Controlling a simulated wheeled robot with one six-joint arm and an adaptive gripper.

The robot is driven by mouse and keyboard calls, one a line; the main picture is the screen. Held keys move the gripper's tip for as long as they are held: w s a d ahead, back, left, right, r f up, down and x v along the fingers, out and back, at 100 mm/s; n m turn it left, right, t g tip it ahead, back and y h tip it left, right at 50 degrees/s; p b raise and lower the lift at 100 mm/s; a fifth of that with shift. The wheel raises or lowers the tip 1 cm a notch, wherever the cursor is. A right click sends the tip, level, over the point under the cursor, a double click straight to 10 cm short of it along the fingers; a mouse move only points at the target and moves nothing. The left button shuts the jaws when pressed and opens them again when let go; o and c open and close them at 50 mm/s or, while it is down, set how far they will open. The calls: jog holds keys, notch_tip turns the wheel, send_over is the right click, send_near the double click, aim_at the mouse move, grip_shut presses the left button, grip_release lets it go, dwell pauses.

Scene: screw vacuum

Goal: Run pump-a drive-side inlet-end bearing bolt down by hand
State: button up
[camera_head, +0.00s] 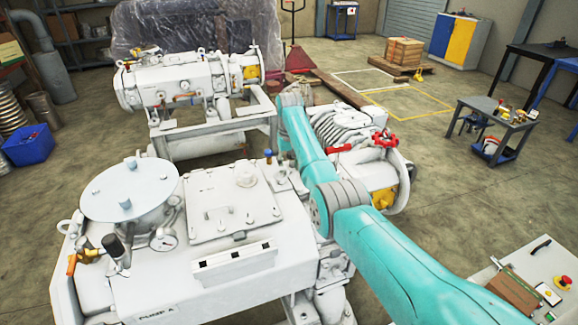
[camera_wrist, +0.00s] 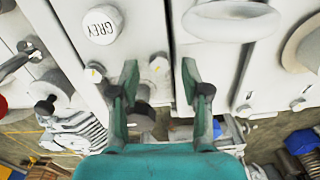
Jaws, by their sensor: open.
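Pump A (camera_head: 215,285) is the large white machine in the near left of the head view, with "PUMP A" lettered on its front. My teal arm reaches over its right side, and my gripper's jaws cannot be made out there. In the wrist view my gripper (camera_wrist: 160,75) is open, its two teal fingers apart with nothing gripped. A pale round bolt head (camera_wrist: 158,64) on a white housing shows between the fingertips. A darker grey cylinder (camera_wrist: 143,92) shows beside the left finger. I cannot tell which, if either, is the drive-side inlet-end bearing bolt, or whether a finger touches it.
Another white pump (camera_head: 185,82) stands behind. A grey side table (camera_head: 497,112) stands right, with open floor around it.

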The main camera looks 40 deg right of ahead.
jog(key=shift+f, duration=0.25)
grip_shut()
jog(key=m, duration=0.4)
jog(key=shift+m, duration=1.7)
